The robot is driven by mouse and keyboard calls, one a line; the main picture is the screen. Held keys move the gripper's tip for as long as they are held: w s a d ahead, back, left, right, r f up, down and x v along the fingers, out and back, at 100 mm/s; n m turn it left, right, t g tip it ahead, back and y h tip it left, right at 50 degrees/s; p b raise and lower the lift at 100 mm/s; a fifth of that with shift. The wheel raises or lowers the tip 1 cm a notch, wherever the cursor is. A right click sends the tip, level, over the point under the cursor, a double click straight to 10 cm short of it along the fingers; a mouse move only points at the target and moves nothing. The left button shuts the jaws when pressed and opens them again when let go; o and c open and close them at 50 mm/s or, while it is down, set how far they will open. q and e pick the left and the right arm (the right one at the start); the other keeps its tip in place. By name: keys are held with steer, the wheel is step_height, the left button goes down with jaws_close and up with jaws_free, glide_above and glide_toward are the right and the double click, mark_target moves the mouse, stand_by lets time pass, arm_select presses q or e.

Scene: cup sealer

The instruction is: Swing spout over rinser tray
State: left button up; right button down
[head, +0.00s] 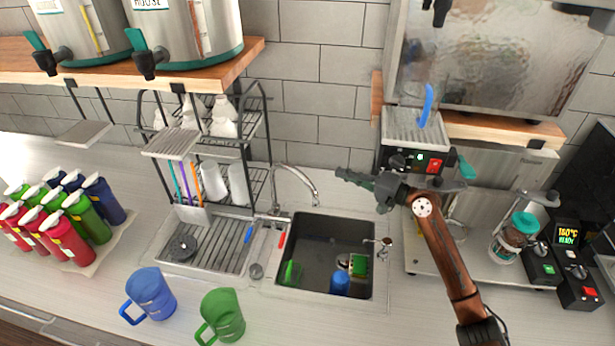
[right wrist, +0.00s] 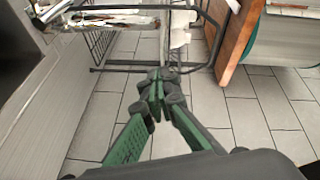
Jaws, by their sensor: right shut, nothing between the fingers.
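The silver spout (head: 301,181) is a curved tap at the back left of the sink (head: 335,229). Its arc reaches right, and its outlet hangs over the sink's back left part. The ribbed metal rinser tray (head: 222,255) lies left of the sink, with a dark round piece (head: 181,247) on its left part. My right gripper (head: 342,174) is shut and empty. In the picture its tips are just right of the spout, with a gap between them. The right wrist view shows its green-padded fingers (right wrist: 158,84) together at the tips. My left gripper is not in view.
A wire rack (head: 262,125) with white cups and bottles stands behind the tray. Blue (head: 151,293) and green (head: 222,314) pitchers stand in front. A small tap (head: 381,242) sits at the sink's right edge. Machines crowd the right side.

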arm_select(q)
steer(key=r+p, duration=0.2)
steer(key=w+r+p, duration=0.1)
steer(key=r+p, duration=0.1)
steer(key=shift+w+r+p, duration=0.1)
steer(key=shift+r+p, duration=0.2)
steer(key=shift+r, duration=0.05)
arm_select(e)
steer(key=w+a+f, duration=0.1)
steer(key=w+a, duration=0.2)
steer(key=a, duration=0.7)
steer(key=shift+a+f, duration=0.4)
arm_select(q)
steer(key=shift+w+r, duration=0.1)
arm_select(e)
steer(key=shift+s+a, duration=0.1)
steer(key=shift+a, duration=0.1)
